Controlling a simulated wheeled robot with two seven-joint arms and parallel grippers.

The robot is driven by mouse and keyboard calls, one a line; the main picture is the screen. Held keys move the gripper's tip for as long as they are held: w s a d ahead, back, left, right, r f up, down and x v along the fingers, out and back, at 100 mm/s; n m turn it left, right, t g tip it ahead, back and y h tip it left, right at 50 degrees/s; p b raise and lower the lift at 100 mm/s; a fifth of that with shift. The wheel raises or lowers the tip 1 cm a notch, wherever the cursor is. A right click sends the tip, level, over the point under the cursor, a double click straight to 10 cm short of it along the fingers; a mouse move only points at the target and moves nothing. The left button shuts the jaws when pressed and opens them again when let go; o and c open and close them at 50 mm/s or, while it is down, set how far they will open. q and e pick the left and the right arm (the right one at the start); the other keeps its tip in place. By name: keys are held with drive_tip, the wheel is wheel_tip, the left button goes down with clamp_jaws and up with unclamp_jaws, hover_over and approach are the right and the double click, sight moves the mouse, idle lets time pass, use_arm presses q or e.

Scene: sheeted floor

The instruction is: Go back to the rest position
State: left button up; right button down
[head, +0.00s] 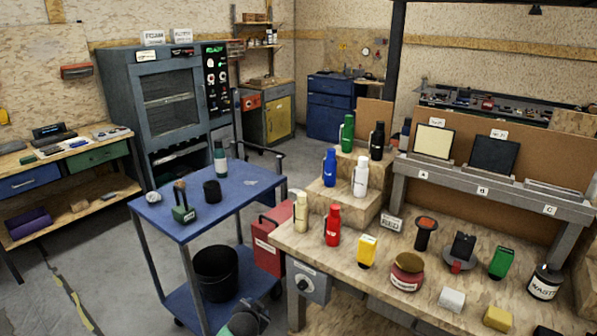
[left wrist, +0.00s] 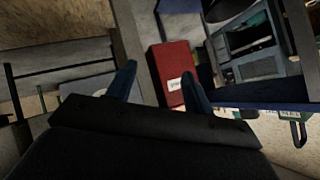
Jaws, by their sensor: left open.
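My left gripper (left wrist: 158,82) shows in the left wrist view with its two dark blue fingers spread apart and nothing held between them. Beyond the fingers is a red box (left wrist: 176,68) with a white label, apart from them. In the head view the red box (head: 270,242) hangs or stands between the blue cart and the wooden workbench; its support is unclear. A dark rounded part at the bottom edge of the head view seems to be my left arm's end. My right gripper is in neither view.
A blue cart (head: 232,205) holds a bottle and small items, with a black bucket (head: 216,272) below. The wooden workbench (head: 335,265) carries several bottles, jars and blocks. A grey cabinet (head: 165,100) stands behind. Floor at the left (head: 90,245) is clear.

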use_arm(q)
drive_tip(key=s+f+n+g, duration=0.1)
drive_tip(key=s+f+g, duration=0.2)
drive_tip(key=s, duration=1.2)
drive_tip(key=s+a+f+n+g, duration=0.1)
drive_tip(key=s+f, duration=0.6)
drive_tip(key=s, duration=0.8)
drive_tip(key=s+a+f+n+g, duration=0.1)
drive_tip(key=s+f+n+g, duration=0.2)
drive_tip(key=s, duration=1.2)
wheel_tip(320, 180, down, 2)
drive_tip(key=shift+f+g, duration=0.2)
drive_tip(key=shift+g, duration=1)
